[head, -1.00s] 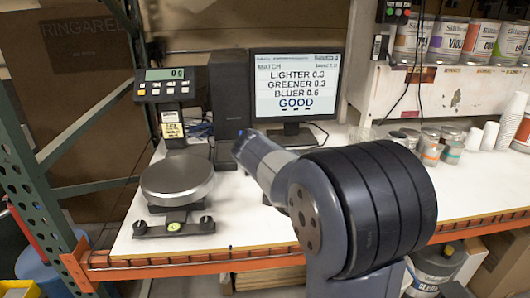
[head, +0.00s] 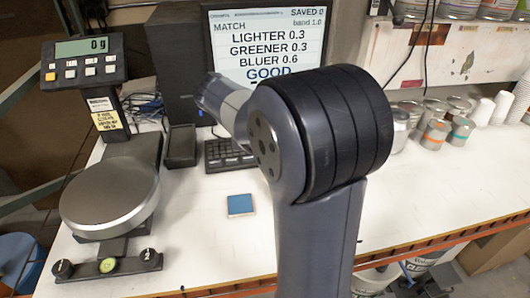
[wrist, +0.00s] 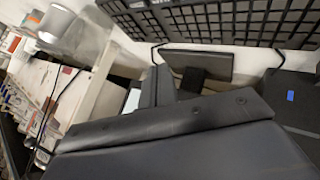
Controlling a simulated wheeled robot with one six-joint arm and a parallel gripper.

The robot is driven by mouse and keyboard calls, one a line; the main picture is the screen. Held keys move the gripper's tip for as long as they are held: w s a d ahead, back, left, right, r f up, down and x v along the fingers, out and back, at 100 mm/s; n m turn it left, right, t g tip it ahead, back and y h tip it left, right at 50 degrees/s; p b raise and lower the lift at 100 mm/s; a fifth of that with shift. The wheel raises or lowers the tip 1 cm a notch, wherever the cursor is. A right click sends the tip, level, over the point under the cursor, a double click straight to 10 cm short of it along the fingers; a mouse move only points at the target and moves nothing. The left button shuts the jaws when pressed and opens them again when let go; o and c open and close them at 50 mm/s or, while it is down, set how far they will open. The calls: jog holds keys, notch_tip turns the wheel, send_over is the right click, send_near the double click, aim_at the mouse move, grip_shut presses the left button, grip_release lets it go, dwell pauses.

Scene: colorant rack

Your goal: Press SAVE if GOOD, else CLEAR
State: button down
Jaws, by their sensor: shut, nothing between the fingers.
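The monitor (head: 262,35) reads MATCH, LIGHTER 0.3, GREENER 0.3, BLUER 0.6 and GOOD, with SAVED 0 at the top. A black keyboard (head: 226,154) lies below it, partly hidden behind my arm. No SAVE or CLEAR label is readable. My arm's pale end (head: 222,100) is raised in front of the monitor's lower left; the fingertips are not clear there. In the wrist view, my gripper's dark fingers (wrist: 157,88) look shut and empty, beyond its dark body.
A scale (head: 108,195) with a round metal plate stands at left, its display (head: 81,47) reading 0 g. A small blue-topped block (head: 240,205) lies on the white table. Cans (head: 435,133) and cups (head: 501,107) stand at right. Bare table surrounds the block.

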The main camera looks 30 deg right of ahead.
jog(key=shift+f, duration=0.1)
notch_tip(320, 180, down, 8)
jog(key=b, duration=0.5)
jog(key=shift+r, duration=0.25)
jog(key=shift+f+b, duration=0.6)
jog(key=shift+b, duration=0.3)
dwell(1.0)
jog(key=shift+f+b, duration=0.45)
jog(key=shift+b, duration=0.1)
jog(key=shift+f+b, duration=0.3)
jog(key=shift+b, duration=0.05)
dwell(0.6)
jog(key=shift+r, duration=0.1)
jog(key=shift+r+p, duration=0.4)
jog(key=shift+r, duration=0.3)
jog(key=shift+r, duration=0.1)
